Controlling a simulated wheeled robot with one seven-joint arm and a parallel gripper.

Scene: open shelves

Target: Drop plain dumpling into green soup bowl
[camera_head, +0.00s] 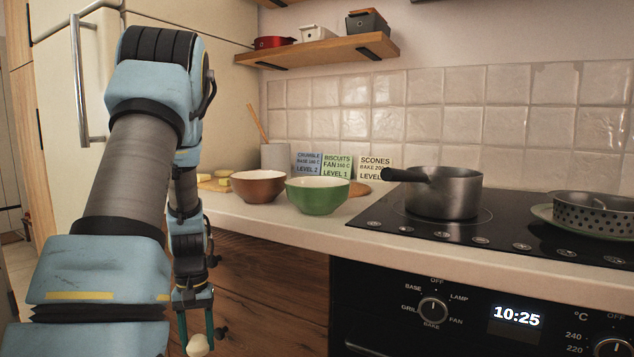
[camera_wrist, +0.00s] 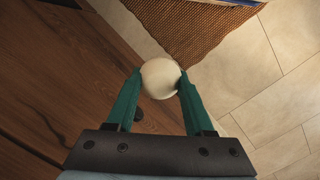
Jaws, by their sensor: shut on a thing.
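The plain dumpling (camera_head: 197,346) is a small pale, round lump at the bottom of the head view. My gripper (camera_head: 196,335) points down and is shut on it, in front of the wooden cabinet front and below the counter top. In the wrist view the dumpling (camera_wrist: 160,77) sits between the tips of the two green fingers (camera_wrist: 158,88), with floor and a mat beneath. The green soup bowl (camera_head: 317,197) stands upright on the counter, above and to the right of my gripper. Its bottom inside is hidden from the head view.
A brown bowl (camera_head: 258,187) stands just left of the green bowl. Recipe cards (camera_head: 337,166) lean behind them. A saucepan (camera_head: 444,192) and a colander (camera_head: 594,213) stand on the black hob to the right. The counter edge (camera_head: 300,230) lies between my gripper and the bowls.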

